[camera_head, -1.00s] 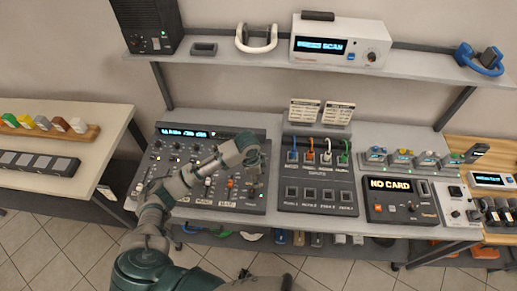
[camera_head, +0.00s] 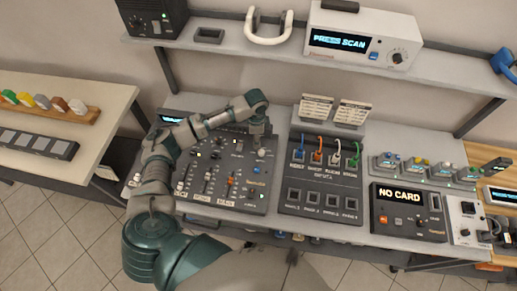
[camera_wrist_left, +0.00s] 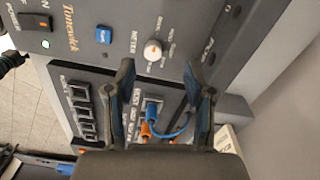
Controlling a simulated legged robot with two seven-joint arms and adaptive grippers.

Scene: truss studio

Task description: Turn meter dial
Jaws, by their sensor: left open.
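The meter dial (camera_wrist_left: 153,50) is a small round white knob with an orange mark on the dark mixing console, with the word METER beside it in the left wrist view. My left gripper (camera_wrist_left: 160,76) is open and empty. Its two fingertips are on either side of the space just below the dial in that picture, apart from it. In the head view, my left gripper (camera_head: 259,128) is over the upper right part of the console (camera_head: 215,205), pointing down. My right gripper is not in view.
A blue button (camera_wrist_left: 104,35) sits beside the dial. A patch panel (camera_head: 318,180) with several coloured cables stands right of the console. A NO CARD unit (camera_head: 407,212) is farther right. A shelf (camera_head: 225,50) above holds a PRESS SCAN device (camera_head: 361,42).

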